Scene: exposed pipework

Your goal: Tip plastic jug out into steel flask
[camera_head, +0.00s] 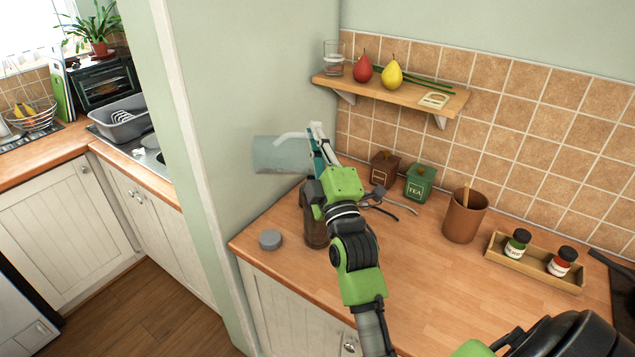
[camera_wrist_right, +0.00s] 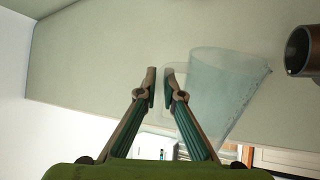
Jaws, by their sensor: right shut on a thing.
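The plastic jug (camera_head: 280,156) is pale, translucent and tipped onto its side in the air, left of my right gripper (camera_head: 316,138). The right gripper is shut on the jug's handle. In the right wrist view the jug (camera_wrist_right: 222,90) is beside the fingers (camera_wrist_right: 161,88), and the handle lies between the fingertips. A dark brownish cylinder, which looks like the steel flask (camera_head: 314,232), stands upright on the counter below, partly hidden by my arm. Its round end also shows in the right wrist view (camera_wrist_right: 302,52). I cannot see any liquid clearly. My left gripper is not in view.
A grey round lid (camera_head: 270,239) lies left of the flask. A brown canister (camera_head: 383,168), green tea canister (camera_head: 418,182), brown pot (camera_head: 464,216) and spice tray (camera_head: 535,272) stand to the right. A shelf (camera_head: 392,92) hangs above; a wall end is at left.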

